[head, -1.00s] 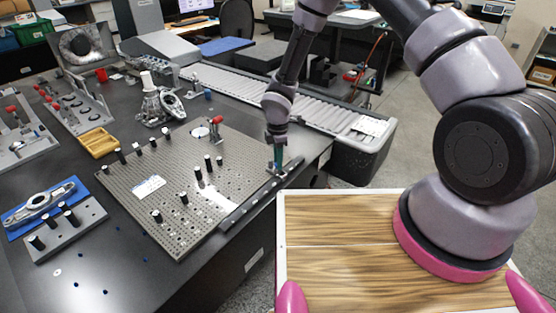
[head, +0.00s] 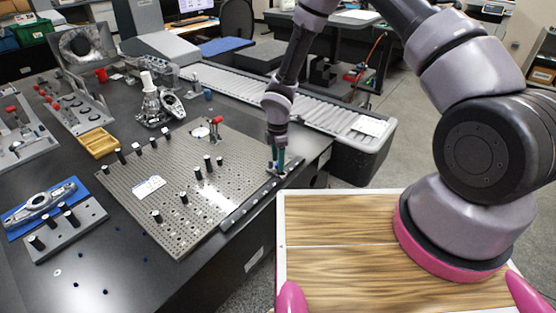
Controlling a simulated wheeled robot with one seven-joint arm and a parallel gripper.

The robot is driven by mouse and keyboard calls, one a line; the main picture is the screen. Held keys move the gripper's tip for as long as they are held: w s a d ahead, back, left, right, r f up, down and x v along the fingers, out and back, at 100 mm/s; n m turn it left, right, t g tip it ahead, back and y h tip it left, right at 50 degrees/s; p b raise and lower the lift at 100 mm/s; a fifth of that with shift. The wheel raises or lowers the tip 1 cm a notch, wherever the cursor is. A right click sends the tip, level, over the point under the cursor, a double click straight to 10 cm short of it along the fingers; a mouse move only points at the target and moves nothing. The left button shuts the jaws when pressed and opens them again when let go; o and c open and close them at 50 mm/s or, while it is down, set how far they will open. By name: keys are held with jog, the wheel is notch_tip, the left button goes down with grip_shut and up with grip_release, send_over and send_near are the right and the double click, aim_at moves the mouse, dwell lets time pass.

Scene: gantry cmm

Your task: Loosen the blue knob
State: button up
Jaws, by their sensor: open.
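My gripper (head: 277,168) points down at the right edge of the grey perforated fixture plate (head: 225,221). Its teal fingers are apart, with the tips low over the dark rail (head: 247,202) along that edge. A small fitting shows at the fingertips, but its shape and colour are too small to tell. I cannot make out a blue knob clearly; if it is at the fingertips, the fingers hide it. I cannot tell whether the fingers touch anything.
A yellow tray (head: 99,143) and a metal part on a blue mat (head: 42,206) lie left. A roller conveyor (head: 310,110) runs behind my gripper. Open floor lies right of the table.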

jog(key=shift+r, duration=0.1)
notch_tip(320, 180, up, 11)
dwell(0.4)
jog(key=shift+f, duration=0.2)
